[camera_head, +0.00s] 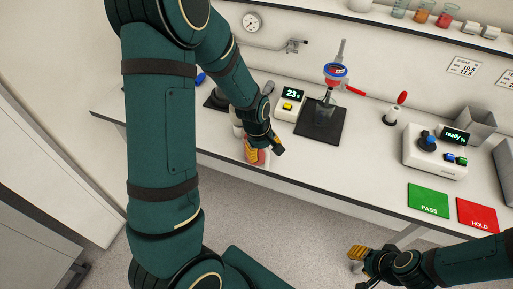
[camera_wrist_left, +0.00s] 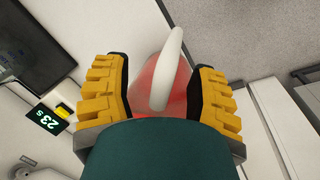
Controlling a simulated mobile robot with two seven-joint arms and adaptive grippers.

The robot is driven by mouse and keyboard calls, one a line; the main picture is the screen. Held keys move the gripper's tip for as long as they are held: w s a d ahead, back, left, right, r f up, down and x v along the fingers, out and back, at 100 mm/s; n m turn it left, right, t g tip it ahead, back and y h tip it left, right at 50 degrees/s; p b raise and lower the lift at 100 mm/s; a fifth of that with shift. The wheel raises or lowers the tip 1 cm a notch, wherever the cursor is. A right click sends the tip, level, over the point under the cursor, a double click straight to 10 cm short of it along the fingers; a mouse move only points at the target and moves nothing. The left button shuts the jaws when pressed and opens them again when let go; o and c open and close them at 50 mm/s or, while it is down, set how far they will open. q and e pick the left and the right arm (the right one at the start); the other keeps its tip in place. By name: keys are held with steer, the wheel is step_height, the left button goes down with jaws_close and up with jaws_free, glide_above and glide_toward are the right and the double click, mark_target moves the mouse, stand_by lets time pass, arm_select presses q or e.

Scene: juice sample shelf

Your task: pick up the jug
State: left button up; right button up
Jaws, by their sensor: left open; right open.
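The jug (camera_wrist_left: 176,100) has a reddish, see-through body and a white handle that arches toward the camera in the left wrist view. Only a small red part of the jug (camera_head: 262,157) shows in the head view, near the bench's front edge. My left gripper (camera_head: 261,149) is open, with its yellow-padded fingers on either side of the jug. I cannot tell whether the pads touch it. The jug's base is hidden. My right gripper (camera_head: 357,262) is open and empty, low in front of the bench.
Behind the left gripper are a display reading 23 s (camera_head: 290,95) and a dark mat (camera_head: 330,132) with a glass vessel on it. A green PASS mat (camera_head: 428,200), a red HOLD mat (camera_head: 480,215) and a "ready" device (camera_head: 425,160) lie to the right. The mid-front bench is clear.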

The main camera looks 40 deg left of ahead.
arm_select(q)
jaws_close()
